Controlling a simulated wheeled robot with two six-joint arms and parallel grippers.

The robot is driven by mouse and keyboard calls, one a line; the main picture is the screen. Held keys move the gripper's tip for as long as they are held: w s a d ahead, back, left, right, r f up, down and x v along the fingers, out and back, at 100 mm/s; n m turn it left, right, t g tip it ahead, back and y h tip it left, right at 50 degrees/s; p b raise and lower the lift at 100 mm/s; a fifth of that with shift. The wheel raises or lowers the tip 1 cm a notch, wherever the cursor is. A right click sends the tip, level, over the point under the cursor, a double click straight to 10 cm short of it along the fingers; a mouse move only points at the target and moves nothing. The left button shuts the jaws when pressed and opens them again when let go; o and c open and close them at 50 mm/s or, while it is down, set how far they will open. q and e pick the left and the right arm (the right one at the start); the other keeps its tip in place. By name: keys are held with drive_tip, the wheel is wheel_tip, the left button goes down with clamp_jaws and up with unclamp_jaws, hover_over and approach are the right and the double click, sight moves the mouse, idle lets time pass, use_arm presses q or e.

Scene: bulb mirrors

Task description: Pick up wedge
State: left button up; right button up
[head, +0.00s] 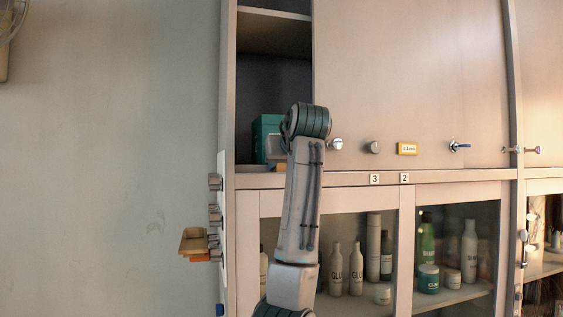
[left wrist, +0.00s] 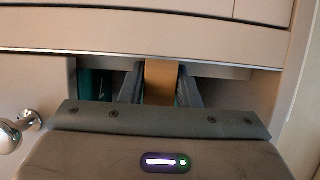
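A tan wooden block, which looks like the wedge (left wrist: 161,82), stands between the two fingers of my left gripper (left wrist: 161,88) in the left wrist view. The fingers are spread on either side of it, and thin dark teal strips show beside it. Firm contact is not visible. In the head view my left gripper (head: 277,150) reaches into the open cupboard compartment, mostly behind my wrist. The wedge is largely hidden there. My right gripper is not in view.
A green box (head: 266,130) stands in the same compartment. Bottles (head: 355,268) stand behind glass below. A small tan tray (head: 192,240) projects from the cupboard's left side.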

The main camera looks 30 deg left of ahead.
sight(281, 173)
use_arm(q)
drive_tip(key=c, duration=0.3)
drive_tip(key=shift+c, duration=0.7)
drive_tip(key=shift+r, duration=0.1)
drive_tip(key=shift+r+b, duration=0.75)
drive_tip(key=shift+b, duration=0.1)
drive_tip(key=shift+r+b, duration=0.6)
drive_tip(key=shift+r, duration=0.25)
drive_tip(key=s+d+r+b, duration=0.1)
drive_tip(key=s+b, duration=1.1)
drive_tip(key=s, duration=0.3)
drive_tip(key=shift+s+r, duration=0.25)
drive_tip(key=shift+s, duration=0.15)
